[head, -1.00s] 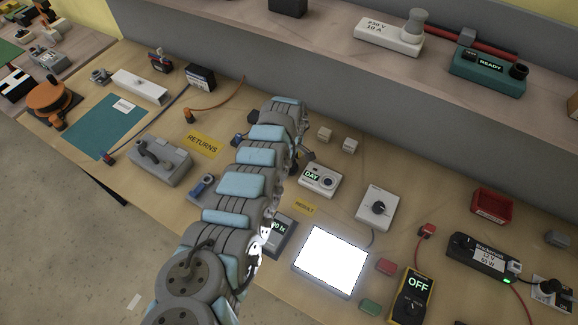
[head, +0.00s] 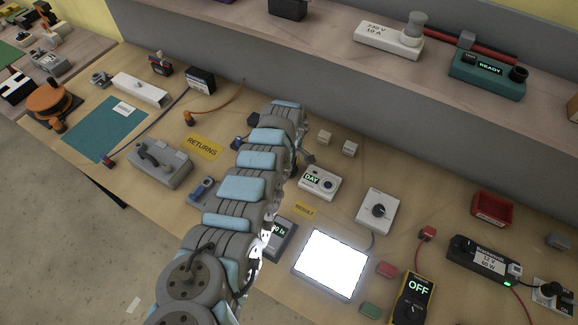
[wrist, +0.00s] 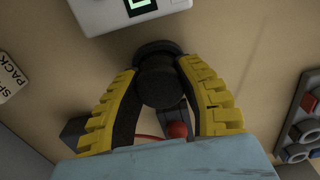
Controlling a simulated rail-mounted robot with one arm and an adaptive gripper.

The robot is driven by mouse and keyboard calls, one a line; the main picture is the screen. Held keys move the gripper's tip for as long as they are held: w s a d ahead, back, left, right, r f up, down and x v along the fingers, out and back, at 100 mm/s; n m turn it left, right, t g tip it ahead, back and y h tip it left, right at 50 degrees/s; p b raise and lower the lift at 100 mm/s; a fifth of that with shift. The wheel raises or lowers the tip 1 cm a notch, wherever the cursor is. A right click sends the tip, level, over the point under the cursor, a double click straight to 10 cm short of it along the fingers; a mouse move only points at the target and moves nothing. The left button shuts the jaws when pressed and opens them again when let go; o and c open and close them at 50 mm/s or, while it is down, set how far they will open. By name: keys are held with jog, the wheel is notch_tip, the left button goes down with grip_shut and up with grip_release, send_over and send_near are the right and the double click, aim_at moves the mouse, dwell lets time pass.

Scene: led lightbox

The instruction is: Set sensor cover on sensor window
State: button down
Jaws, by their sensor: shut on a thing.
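My gripper (wrist: 160,85) has yellow fingers with dark pads, shut on a dark round capped piece with a wider rim, seemingly the sensor cover (wrist: 157,82). In the head view my arm hides most of the gripper and the cover. The white sensor box (head: 319,181) has a green-lit "DAY" display and a dark round spot, seemingly the sensor window (head: 328,183). The box's near edge shows at the top of the wrist view (wrist: 125,14), beyond the cover and apart from it. The window is out of the wrist view.
A bright light panel (head: 331,264) and a white dial box (head: 378,209) stand right of the sensor box. A lux meter (head: 280,239) is partly behind my arm.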

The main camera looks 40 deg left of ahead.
jog(key=shift+r, duration=0.15)
jog(key=shift+r+p, duration=0.8)
jog(key=shift+p, duration=0.3)
jog(key=shift+r+p, duration=1.45)
jog(key=shift+p, duration=0.1)
jog(key=shift+s+d+r+p, duration=0.2)
jog(key=shift+s+p, duration=0.15)
jog(key=shift+p, duration=0.7)
